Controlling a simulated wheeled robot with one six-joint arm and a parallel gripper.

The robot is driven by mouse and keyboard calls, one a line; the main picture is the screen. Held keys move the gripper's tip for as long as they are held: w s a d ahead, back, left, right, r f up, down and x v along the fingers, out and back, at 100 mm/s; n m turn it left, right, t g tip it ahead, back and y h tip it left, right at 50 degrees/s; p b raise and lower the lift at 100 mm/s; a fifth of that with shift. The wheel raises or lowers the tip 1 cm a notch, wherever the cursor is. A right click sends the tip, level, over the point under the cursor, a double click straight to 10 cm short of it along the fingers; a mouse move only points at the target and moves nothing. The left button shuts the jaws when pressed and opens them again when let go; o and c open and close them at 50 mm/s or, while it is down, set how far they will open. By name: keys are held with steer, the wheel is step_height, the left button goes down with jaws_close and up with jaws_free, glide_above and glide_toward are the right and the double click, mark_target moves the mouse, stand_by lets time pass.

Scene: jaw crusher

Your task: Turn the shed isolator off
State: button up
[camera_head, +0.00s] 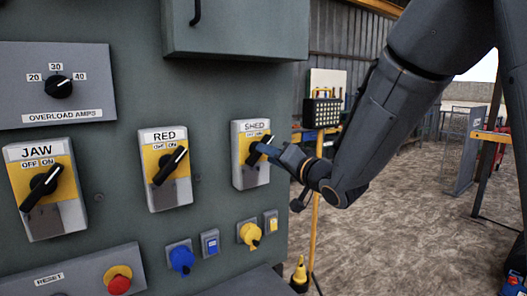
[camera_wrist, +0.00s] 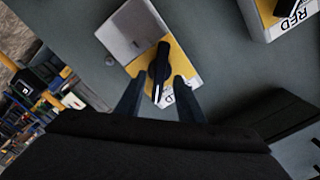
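The shed isolator (camera_head: 250,178) is a grey and yellow box at the right edge of the panel, with an OFF/ON label. Its black knob (camera_head: 257,150) has a white line tilted up and right, towards the ON side. My gripper (camera_head: 273,149) is at the knob, reaching in from the right. In the wrist view the gripper (camera_wrist: 158,97) is open, with one dark finger on each side of the knob (camera_wrist: 159,66). A small gap seems to show on each side; contact cannot be told. The isolator's label is partly hidden in the wrist view.
The red isolator (camera_head: 165,170) and jaw isolator (camera_head: 45,188) sit to the left. A grey cabinet (camera_head: 235,28) juts out above. A yellow stand (camera_head: 316,205) is right of the panel.

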steer(key=shift+p+x, duration=0.4)
steer(key=shift+x, duration=1.45)
jaws_close()
steer(key=shift+d+n+b, duration=0.1)
steer(key=shift+n+b, duration=7.2)
steer(key=shift+n, duration=1.7)
